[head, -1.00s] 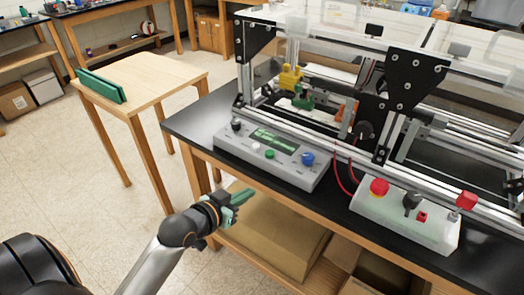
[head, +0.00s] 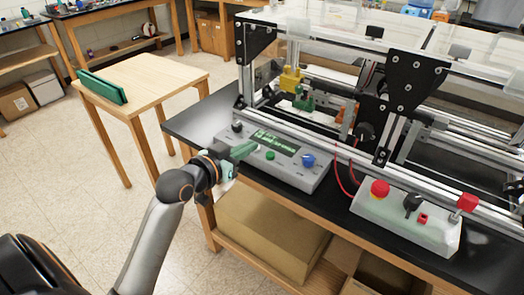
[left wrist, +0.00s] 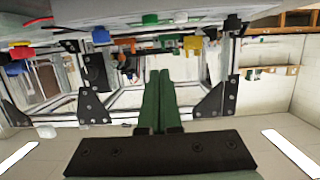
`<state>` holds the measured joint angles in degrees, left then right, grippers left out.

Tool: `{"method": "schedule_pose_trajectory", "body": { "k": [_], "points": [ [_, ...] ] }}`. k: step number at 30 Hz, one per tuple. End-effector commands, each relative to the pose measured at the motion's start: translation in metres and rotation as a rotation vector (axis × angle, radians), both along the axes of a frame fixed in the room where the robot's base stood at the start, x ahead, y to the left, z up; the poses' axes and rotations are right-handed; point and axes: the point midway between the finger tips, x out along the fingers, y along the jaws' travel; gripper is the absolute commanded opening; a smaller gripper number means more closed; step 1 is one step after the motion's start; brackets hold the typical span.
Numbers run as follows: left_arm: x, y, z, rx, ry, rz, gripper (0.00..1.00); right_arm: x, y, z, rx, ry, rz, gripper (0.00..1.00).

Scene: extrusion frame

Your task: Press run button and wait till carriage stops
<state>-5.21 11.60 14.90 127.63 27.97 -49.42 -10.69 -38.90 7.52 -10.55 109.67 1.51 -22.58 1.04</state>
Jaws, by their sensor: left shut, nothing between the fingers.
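The grey control box (head: 313,183) sits at the front edge of the black bench. It carries a green button (head: 270,155), a blue knob (head: 308,160), a black knob (head: 236,127) and a lit display (head: 275,141). My left gripper (head: 256,146) is shut and empty, with its green fingers over the box's left front, hiding the white button. In the left wrist view, the white button (left wrist: 181,16) and green button (left wrist: 150,19) lie beyond the fingertips (left wrist: 158,73); contact cannot be told. A yellow block (head: 290,78) and green part (head: 303,101) sit inside the extrusion frame. My right gripper is out of view.
A second box (head: 400,226) with a red mushroom button (head: 380,188) and black switch stands to the right, with red wires nearby. A small wooden table (head: 150,80) holding a green item stands left. Cardboard boxes (head: 270,225) fill the shelf below. Floor at left is clear.

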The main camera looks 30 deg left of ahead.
Motion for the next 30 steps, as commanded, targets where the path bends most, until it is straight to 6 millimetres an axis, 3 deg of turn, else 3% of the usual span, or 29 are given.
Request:
{"method": "schedule_pose_trajectory", "body": {
  "k": [10, 12, 18, 30],
  "points": [
    [0.064, -0.006, -0.015, -0.001, 0.000, -0.001, 0.00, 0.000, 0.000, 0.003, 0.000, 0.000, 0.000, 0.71],
    [0.060, -0.006, -0.033, -0.001, 0.006, -0.001, 0.00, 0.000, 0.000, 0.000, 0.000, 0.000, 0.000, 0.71],
    [0.060, -0.005, -0.052, 0.000, 0.003, 0.000, 0.00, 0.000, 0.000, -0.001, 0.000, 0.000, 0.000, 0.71],
    [0.060, -0.005, -0.056, 0.001, 0.001, 0.000, 0.00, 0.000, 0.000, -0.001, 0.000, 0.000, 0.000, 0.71]
  ]
}}
